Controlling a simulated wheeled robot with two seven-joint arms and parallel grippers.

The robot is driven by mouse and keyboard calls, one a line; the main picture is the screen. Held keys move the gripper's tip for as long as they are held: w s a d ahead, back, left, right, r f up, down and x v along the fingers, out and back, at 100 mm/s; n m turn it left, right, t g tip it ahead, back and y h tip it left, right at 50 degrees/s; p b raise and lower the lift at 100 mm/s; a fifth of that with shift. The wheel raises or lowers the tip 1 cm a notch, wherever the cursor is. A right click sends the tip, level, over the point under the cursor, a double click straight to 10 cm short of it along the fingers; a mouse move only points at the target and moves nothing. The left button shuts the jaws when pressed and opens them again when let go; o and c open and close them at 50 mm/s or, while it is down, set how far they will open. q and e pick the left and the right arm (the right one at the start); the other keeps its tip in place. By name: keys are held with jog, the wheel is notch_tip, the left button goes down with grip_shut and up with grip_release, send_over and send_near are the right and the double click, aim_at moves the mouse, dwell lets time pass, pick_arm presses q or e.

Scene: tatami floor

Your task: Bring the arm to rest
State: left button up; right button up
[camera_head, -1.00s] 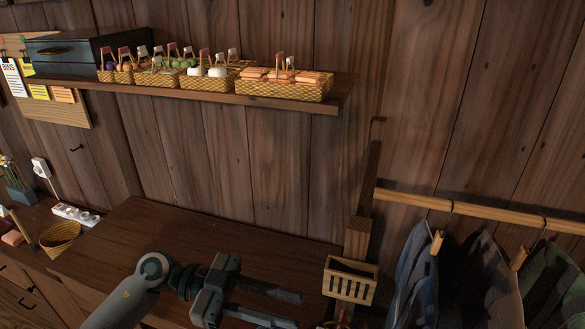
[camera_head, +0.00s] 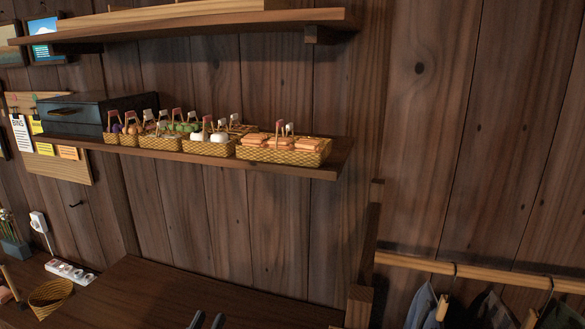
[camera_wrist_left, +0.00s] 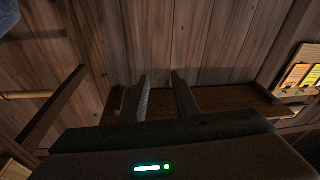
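My left gripper (camera_head: 206,321) shows only its two fingertips at the bottom edge of the head view, over the dark wooden countertop (camera_head: 130,290). In the left wrist view its two fingers (camera_wrist_left: 163,95) stand apart with a clear gap and nothing between them. The gripper is open and empty. The rest of the left arm is below the head view. My right gripper is in neither view.
A wall shelf (camera_head: 325,172) holds a dark case (camera_head: 80,112) and several wicker baskets (camera_head: 285,155). A higher shelf (camera_head: 190,25) is above it. A wooden post (camera_head: 360,300) and a clothes rail (camera_head: 480,272) stand at right.

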pick_arm(q)
jog(key=s+a+f+n+g+y, duration=0.1)
jog(key=s+a+f+g+y, duration=0.2)
jog(key=f, duration=0.5)
jog(key=s+a+f+g+y, duration=0.2)
jog(key=s+a+f+g, duration=0.15)
jog(key=s+f, duration=0.35)
jog(key=s+d+f+m+g+h, duration=0.1)
jog(key=s+f+g, duration=0.45)
jog(key=s, duration=0.35)
jog(key=s+f+m+g, duration=0.1)
jog(key=s+f+g, duration=0.3)
jog(key=s+f, duration=0.45)
jog(key=s+f+g+b, duration=0.1)
jog(key=s+f+b, duration=0.15)
jog(key=f, duration=1.35)
jog(key=s+f+b, duration=0.1)
jog(key=f+b, duration=0.2)
jog(key=f, duration=1.3)
jog(key=s+a+f+b, duration=0.1)
jog(key=s+f+b, duration=0.1)
jog(key=s+f, duration=0.7)
jog(key=s+a+f+g+b, duration=0.1)
jog(key=s+a+f+b, duration=0.1)
jog(key=s+f, duration=0.6)
notch_tip(320, 180, down, 6)
jog(key=shift+s+f+m+g+b, duration=0.1)
jog(key=shift+s+m+g+b, duration=0.25)
jog(key=shift+b, duration=0.4)
